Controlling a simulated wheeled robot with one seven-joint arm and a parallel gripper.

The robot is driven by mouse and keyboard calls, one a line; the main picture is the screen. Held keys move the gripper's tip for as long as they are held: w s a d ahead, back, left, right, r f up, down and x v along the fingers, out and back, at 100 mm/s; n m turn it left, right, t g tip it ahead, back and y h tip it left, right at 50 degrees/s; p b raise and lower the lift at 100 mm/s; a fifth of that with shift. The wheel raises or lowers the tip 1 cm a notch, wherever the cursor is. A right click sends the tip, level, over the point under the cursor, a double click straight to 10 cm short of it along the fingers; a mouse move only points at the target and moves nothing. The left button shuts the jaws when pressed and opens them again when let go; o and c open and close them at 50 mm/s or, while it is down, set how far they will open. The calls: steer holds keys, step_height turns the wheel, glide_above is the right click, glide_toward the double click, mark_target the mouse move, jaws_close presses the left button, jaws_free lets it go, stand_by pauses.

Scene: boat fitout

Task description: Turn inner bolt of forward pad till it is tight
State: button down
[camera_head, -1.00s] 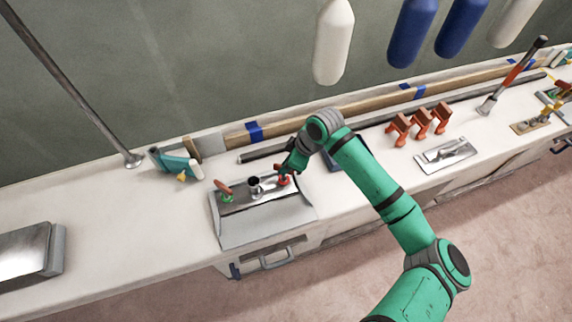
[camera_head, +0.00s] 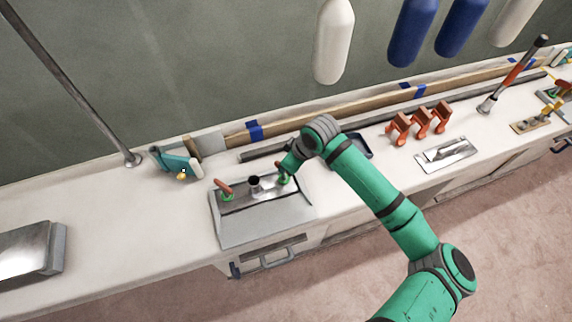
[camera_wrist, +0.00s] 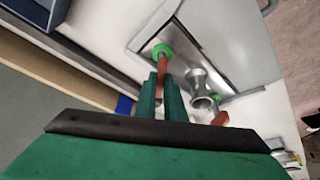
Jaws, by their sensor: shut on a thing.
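The pad (camera_head: 262,192) is a metal plate on the counter with a grey cylinder (camera_head: 254,184) standing in its middle. A bolt with a green ring (camera_head: 284,180) is at the plate's right end in the head view. In the wrist view its green ring (camera_wrist: 162,50) and orange-red handle (camera_wrist: 163,64) show. My gripper (camera_wrist: 161,88) is shut on this handle, one finger on each side, and partly hides it. The other bolt's orange-red handle (camera_head: 223,186) stands tilted at the plate's left end, above a green ring (camera_head: 228,197). I cannot tell which bolt is the inner one.
A teal tool (camera_head: 175,163) lies left of the pad. Orange brackets (camera_head: 420,122) and a metal plate with a handle (camera_head: 447,153) are to the right. A dark bar (camera_head: 265,153) lies behind. The counter left of the pad is mostly clear.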

steer(key=c, duration=1.8)
jaws_free()
steer(key=shift+r, duration=0.1)
steer(key=shift+c, duration=0.2)
steer(key=v, duration=1.1)
